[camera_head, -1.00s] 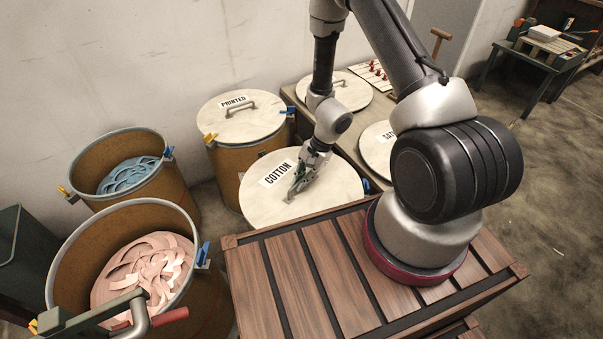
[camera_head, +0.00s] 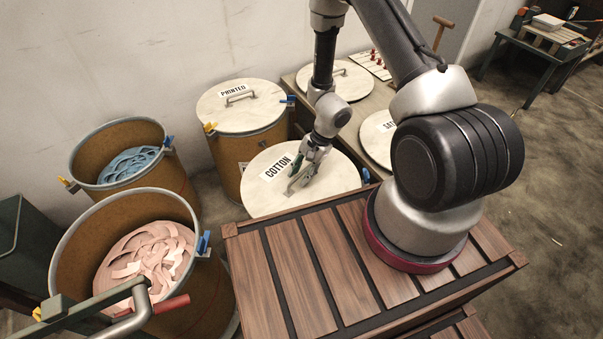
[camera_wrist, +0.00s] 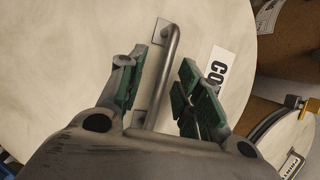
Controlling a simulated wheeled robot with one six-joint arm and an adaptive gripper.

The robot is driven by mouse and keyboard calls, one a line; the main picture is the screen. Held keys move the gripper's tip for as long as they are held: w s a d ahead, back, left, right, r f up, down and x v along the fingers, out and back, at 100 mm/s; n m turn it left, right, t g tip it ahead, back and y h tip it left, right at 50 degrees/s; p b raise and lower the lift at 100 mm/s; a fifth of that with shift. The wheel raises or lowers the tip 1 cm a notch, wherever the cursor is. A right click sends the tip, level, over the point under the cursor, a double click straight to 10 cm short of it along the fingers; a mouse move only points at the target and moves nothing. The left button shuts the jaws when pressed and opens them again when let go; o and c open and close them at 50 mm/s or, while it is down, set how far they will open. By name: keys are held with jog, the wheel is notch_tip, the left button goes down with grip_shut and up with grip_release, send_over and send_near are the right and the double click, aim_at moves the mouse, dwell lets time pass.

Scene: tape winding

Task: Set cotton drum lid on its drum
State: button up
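The cotton drum lid (camera_head: 335,181) is a round pale disc with a COTTON label. It lies flat behind the slatted crate top; what is under it is mostly hidden. Its metal bar handle (camera_wrist: 168,75) runs between the two fingers of my gripper (camera_wrist: 158,95) in the wrist view, with gaps on both sides. My gripper (camera_head: 302,175) points down over the lid and is open around the handle. Two lidless drums stand at left: one holds pink strips (camera_head: 150,255), the other blue strips (camera_head: 128,165). I cannot tell which is the cotton drum.
A drum with the PRINTED lid (camera_head: 240,110) stands close behind left of the cotton lid. A bench at the back holds another lid (camera_head: 335,82) and a partly hidden lid (camera_head: 378,148). The slatted crate top (camera_head: 300,270) lies in front. Coloured clips stick out from the drum rims.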

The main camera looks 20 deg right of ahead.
jog(key=v, duration=1.2)
